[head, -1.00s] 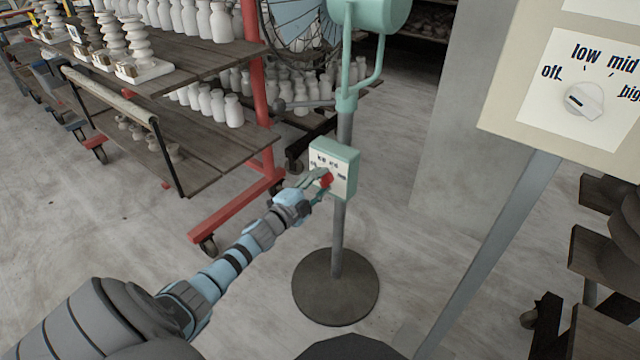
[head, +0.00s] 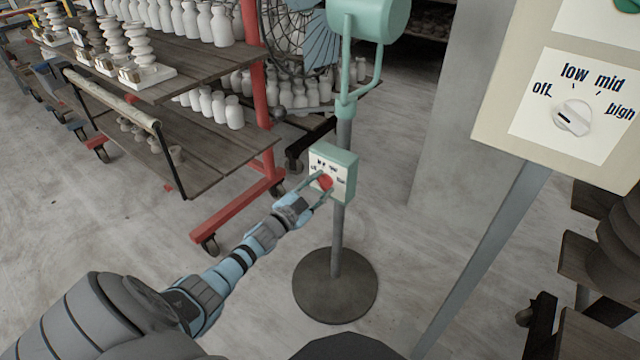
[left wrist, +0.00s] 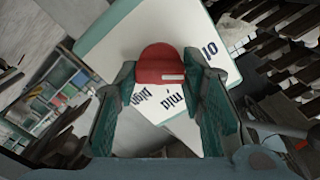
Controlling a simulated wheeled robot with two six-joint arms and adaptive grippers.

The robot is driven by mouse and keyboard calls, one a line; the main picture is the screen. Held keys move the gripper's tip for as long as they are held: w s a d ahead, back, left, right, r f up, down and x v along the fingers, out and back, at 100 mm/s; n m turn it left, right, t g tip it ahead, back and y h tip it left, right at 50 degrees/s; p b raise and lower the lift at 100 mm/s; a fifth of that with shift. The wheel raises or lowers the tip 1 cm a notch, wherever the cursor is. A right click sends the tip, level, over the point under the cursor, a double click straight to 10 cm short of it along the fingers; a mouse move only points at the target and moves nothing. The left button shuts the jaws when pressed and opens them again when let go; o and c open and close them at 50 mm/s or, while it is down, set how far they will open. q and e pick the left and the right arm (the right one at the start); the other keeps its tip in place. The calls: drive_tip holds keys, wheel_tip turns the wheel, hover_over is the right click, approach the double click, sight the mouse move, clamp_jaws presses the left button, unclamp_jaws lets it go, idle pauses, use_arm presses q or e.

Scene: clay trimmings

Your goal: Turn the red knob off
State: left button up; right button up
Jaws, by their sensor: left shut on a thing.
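The red knob (head: 325,182) sits on the pale front of a small mint-green control box (head: 347,166) on the fan's stand. My left gripper (head: 319,188) reaches it from the lower left. In the left wrist view the red knob (left wrist: 160,66) is between the two fingers of my left gripper (left wrist: 168,78), which are shut on it. The labels "high", "mid" and part of "low" show on the panel (left wrist: 115,45); "off" is hidden there. My right gripper is not in view.
The stand has a round dark base (head: 336,286) on the floor. A cart (head: 215,150) with white vases stands at the left. A closer panel with a white knob (head: 572,117) stands at the right on a slanted post. Open floor lies between cart and stand.

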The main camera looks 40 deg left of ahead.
use_arm(q)
drive_tip(key=shift+n, duration=0.7)
drive_tip(key=shift+n+p, duration=0.4)
drive_tip(key=shift+n, duration=0.4)
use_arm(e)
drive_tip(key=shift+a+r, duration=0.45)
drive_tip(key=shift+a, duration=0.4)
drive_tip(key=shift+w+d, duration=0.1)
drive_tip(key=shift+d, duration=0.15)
use_arm(q)
drive_tip(key=o, duration=1.1)
drive_tip(key=shift+o, duration=0.2)
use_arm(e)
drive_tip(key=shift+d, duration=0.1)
use_arm(q)
drive_tip(key=s, duration=1.2)
drive_tip(key=shift+d, duration=0.1)
